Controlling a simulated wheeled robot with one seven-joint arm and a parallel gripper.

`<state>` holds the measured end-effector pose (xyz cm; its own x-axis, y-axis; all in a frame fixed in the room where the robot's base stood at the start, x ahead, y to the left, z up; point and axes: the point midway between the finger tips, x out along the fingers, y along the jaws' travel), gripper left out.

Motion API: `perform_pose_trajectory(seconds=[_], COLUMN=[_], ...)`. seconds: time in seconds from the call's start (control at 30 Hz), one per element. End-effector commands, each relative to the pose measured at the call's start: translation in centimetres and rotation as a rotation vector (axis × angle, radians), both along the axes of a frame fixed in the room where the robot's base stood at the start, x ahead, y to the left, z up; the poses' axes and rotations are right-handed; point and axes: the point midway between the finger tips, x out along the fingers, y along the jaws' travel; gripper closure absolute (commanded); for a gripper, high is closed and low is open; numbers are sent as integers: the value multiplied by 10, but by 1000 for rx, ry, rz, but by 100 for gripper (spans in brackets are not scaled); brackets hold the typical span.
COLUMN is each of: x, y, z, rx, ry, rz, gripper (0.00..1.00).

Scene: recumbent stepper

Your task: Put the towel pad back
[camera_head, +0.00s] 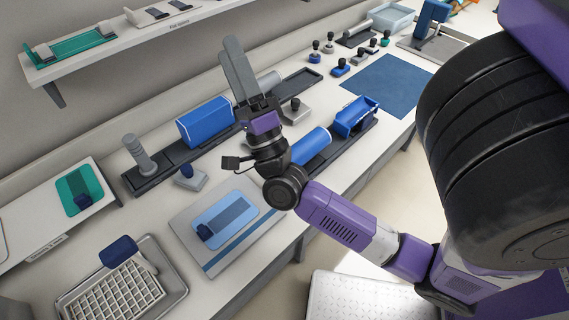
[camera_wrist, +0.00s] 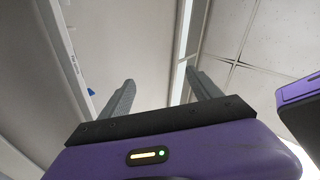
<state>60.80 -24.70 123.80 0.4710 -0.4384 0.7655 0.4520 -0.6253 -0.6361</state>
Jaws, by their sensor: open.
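I cannot tell for sure which thing is the towel pad. A light blue pad (camera_head: 243,207) with a darker stripe and a dark blue knob lies flat on a grey board on the bench. A teal pad (camera_head: 90,180) with a dark stripe and a blue knob lies on a raised white stand at the left. My gripper (camera_head: 234,55) is above the bench with its grey fingers pointing up, away from both pads. In the wrist view my gripper (camera_wrist: 163,84) is open and empty, facing the ceiling.
A metal tray with a white grid rack (camera_head: 112,300) and a blue-handled piece (camera_head: 122,252) is at front left. Blue blocks (camera_head: 205,122) on dark rails, a grey post (camera_head: 139,155) and several knobbed stamps stand along the bench. A wall shelf (camera_head: 110,46) is above; a blue mat (camera_head: 385,85) lies right.

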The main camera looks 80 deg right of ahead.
Motion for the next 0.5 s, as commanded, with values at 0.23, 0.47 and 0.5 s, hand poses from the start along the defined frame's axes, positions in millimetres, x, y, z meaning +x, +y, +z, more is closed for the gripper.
perform_pose_trajectory(seconds=[0.23,0.47,0.5], x=[-8,-55,-66], y=[93,172,184], z=[-82,-161,-173], rx=[-306,-610,-662], ry=[543,977,1043], rz=[-5,29,40], gripper=[27,27,27])
